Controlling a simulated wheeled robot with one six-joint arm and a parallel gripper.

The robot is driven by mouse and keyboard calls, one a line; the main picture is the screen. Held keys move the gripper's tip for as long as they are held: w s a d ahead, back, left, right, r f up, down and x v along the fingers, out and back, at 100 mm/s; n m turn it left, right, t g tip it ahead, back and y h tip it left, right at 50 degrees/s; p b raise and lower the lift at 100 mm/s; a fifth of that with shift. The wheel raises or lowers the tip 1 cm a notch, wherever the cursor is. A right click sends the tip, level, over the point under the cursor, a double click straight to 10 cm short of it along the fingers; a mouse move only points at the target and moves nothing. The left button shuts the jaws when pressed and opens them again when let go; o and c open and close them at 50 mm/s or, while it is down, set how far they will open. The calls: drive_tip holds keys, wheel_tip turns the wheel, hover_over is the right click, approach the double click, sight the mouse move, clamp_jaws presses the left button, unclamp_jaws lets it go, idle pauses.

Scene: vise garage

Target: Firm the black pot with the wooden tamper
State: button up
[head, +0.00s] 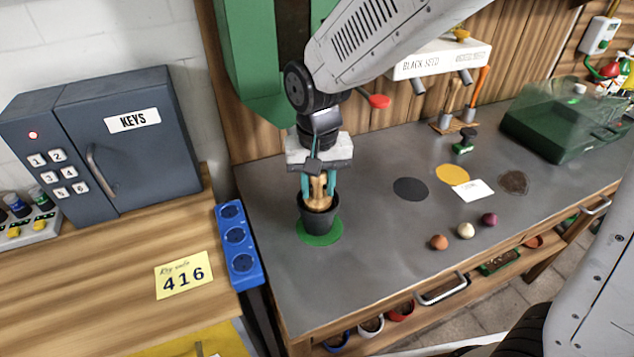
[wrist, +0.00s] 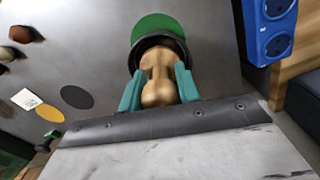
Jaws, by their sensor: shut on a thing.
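The black pot (head: 315,219) stands upright on a green round mat (head: 326,238) near the left side of the grey bench top. The wooden tamper (head: 318,194) is upright with its lower end inside the pot's mouth. My gripper (head: 318,184) is directly above the pot, its teal fingers shut on the tamper. In the wrist view the tamper (wrist: 160,85) sits between both fingers, with the pot's dark rim (wrist: 150,42) around its far end. The tamper hides the pot's inside, so I cannot tell whether it touches soil.
Brown, cream and purple balls (head: 465,231) lie toward the bench front. Black (head: 411,189) and yellow (head: 453,174) discs and a white card (head: 473,190) lie right of the pot. A blue socket strip (head: 237,243) edges the bench's left. A white seed dispenser (head: 440,60) stands behind.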

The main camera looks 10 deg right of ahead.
drive_tip(key=shift+f, duration=0.45)
idle(1.0)
drive_tip(key=shift+r, duration=0.1)
drive_tip(key=shift+r, duration=3.45)
drive_tip(key=shift+r, duration=3)
